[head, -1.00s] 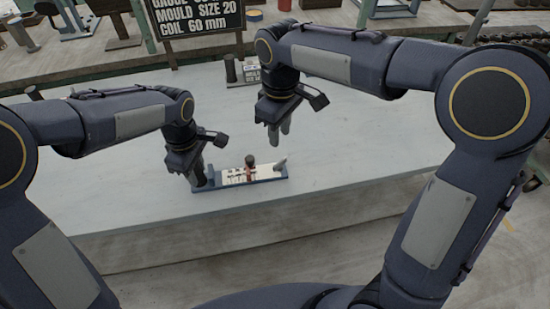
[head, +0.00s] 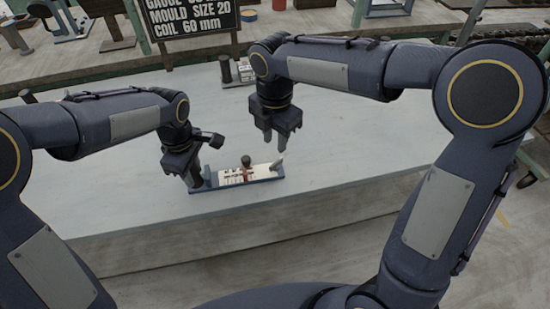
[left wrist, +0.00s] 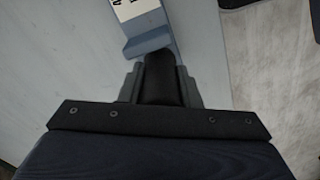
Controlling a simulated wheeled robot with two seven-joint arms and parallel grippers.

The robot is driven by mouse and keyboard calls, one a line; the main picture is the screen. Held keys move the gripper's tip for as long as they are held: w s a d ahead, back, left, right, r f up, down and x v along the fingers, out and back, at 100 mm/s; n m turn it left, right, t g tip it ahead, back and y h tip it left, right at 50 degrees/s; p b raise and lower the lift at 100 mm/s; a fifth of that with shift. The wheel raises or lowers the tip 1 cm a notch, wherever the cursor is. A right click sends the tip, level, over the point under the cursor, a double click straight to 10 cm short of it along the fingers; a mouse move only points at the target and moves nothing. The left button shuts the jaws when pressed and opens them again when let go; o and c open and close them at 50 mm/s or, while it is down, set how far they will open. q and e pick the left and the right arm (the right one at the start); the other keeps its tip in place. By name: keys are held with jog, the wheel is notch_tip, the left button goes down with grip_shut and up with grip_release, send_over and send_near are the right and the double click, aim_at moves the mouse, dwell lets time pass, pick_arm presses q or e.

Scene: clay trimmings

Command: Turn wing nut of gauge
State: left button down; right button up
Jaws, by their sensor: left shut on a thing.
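The gauge (head: 262,181) lies on the pale table, a long blue base with a white marked scale. A reddish-brown piece with a dark knob on top (head: 246,161) stands near its middle; I take the knob as the wing nut, too small to tell its wings. A grey upright piece stands at the gauge's right end. My left gripper (head: 193,184) is shut on the gauge's left end, which its fingers partly hide. The left wrist view shows the blue end (left wrist: 150,42) against the fingers (left wrist: 163,75). My right gripper (head: 275,137) is open and empty, above and behind the gauge.
A dark sign (head: 190,17) with white lettering stands behind the table (head: 340,150). A small dark post and a little card (head: 246,70) stand at the table's back. The tabletop right of the gauge is clear. Benches with equipment lie beyond.

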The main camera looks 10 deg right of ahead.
aim_at(275, 163)
notch_tip(275, 163, down, 8)
jog(key=shift+f, duration=0.1)
dwell(0.4)
grip_shut()
